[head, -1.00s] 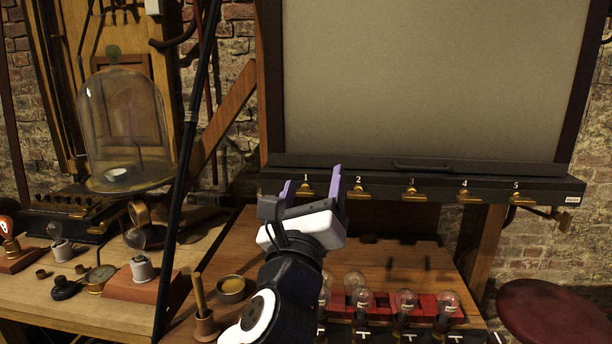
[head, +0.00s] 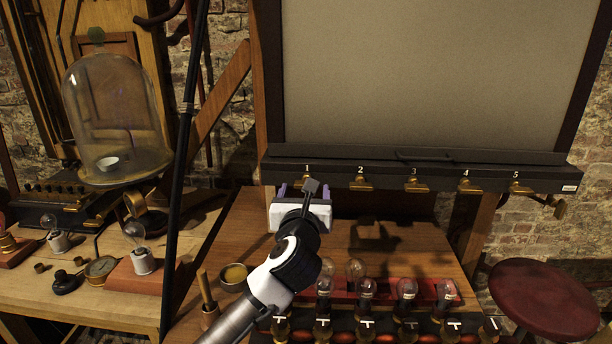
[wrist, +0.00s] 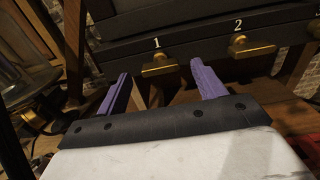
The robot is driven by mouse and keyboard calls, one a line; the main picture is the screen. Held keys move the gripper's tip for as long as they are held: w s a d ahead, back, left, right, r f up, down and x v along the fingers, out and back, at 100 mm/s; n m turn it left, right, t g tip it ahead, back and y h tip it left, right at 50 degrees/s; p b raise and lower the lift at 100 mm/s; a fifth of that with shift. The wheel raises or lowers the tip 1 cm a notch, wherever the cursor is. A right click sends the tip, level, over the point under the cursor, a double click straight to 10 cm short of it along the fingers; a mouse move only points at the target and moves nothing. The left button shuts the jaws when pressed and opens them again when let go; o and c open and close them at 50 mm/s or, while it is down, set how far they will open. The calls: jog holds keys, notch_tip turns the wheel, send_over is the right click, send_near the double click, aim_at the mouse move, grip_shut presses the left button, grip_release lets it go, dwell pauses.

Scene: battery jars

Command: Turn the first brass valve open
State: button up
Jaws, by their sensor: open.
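The first brass valve (wrist: 159,66), under the number 1, sits on the dark rail below the pale panel. In the head view its handle (head: 308,183) shows just beyond my gripper (head: 302,190), partly hidden by it. In the wrist view my gripper (wrist: 158,85) is open, with its two purple fingers apart. Nothing is between the fingers, and I cannot tell whether either touches the valve. The handle looks roughly level, along the rail.
Valve 2 (head: 361,184) is close on the right, with valves 3 (head: 414,186), 4 (head: 467,187) and 5 (head: 519,188) along the rail (head: 440,174). Glass bulbs (head: 407,288) stand below on the wooden bench (head: 410,258). A black pole (head: 180,190) and a glass bell jar (head: 115,120) are left.

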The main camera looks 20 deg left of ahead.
jog(key=shift+p+x, duration=0.55)
jog(key=shift+x, duration=1.7)
jog(key=c, duration=1)
